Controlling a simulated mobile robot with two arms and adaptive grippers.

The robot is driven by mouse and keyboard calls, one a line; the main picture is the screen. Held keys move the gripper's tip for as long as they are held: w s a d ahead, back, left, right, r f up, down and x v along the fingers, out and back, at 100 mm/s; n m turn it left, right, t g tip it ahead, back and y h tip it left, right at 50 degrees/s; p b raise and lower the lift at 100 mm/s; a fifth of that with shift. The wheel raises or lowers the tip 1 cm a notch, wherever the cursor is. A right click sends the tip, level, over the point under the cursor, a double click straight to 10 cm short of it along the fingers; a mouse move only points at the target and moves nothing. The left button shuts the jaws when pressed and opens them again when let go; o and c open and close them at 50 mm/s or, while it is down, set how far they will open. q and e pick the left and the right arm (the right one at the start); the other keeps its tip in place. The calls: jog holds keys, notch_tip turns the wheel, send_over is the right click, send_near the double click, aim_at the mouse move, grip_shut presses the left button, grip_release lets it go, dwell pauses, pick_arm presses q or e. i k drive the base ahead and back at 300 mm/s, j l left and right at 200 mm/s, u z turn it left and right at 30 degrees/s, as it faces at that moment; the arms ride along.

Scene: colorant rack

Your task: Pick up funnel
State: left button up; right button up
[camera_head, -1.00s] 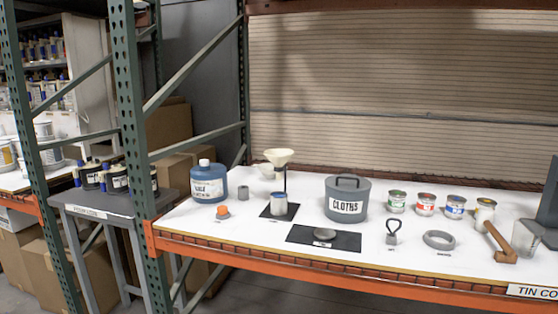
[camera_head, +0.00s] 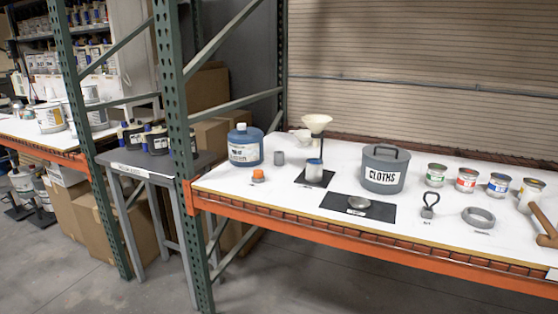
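The funnel (camera_head: 317,123) is cream-coloured and sits upright, wide end up, on a thin dark stand (camera_head: 316,178) with a dark square base on the white shelf. A small blue-and-white can (camera_head: 314,166) stands on that base below the funnel. A pale rounded thing shows just behind and left of the funnel; I cannot tell what it is. Neither of my grippers is in view.
A green upright post (camera_head: 176,120) and an orange front beam (camera_head: 350,243) bound the shelf.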

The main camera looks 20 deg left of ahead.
aim_at(316, 123)
jog(key=i+l+u, duration=0.2)
jog(key=i, duration=0.25)
jog(key=i+l+u, duration=0.2)
jog(key=i, duration=0.25)
jog(key=j, duration=0.1)
